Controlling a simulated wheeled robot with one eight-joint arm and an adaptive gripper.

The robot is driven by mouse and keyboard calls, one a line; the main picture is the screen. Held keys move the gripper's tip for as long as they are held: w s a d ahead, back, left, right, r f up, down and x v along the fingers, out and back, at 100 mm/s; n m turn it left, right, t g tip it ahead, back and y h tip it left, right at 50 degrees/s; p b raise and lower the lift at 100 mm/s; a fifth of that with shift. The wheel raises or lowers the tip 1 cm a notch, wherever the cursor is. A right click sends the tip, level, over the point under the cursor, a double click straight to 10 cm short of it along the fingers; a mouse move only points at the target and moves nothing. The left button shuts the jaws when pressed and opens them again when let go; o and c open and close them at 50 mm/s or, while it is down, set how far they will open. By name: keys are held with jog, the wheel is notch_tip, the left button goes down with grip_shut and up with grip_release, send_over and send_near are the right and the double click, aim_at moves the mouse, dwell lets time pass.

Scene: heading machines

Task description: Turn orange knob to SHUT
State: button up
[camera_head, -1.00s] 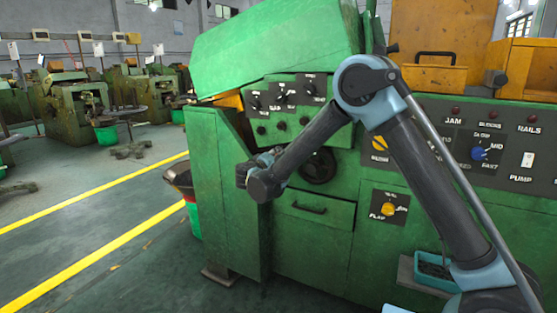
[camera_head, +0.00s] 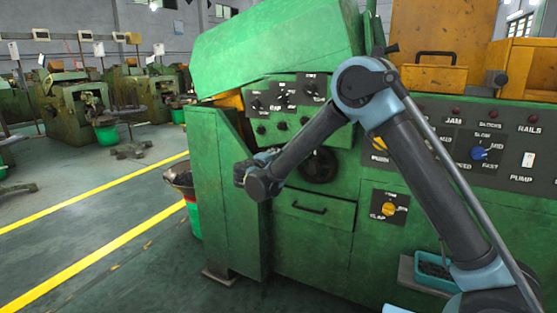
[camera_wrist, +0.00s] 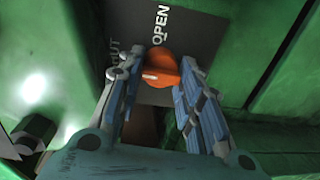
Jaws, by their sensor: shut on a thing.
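The orange knob (camera_wrist: 160,68) shows in the wrist view on a dark plate (camera_wrist: 195,30). It has a short white mark that points to the left of the picture. The word OPEN stands above the knob, and the word SHUT at its upper left is partly hidden by a finger. My gripper (camera_wrist: 158,85) has one finger on each side of the knob and is shut on it. In the head view my wrist is at the left front of the green machine (camera_head: 225,190); the knob and fingertips cannot be made out there.
Green walls stand close around the plate in the wrist view. The machine's front has a yellow FLAP knob (camera_head: 389,209), a blue speed knob (camera_head: 480,153) and a drawer (camera_head: 315,215). A bucket (camera_head: 190,200) stands left of the cabinet.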

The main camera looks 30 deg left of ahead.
jog(key=shift+a, duration=0.1)
jog(key=o, duration=1)
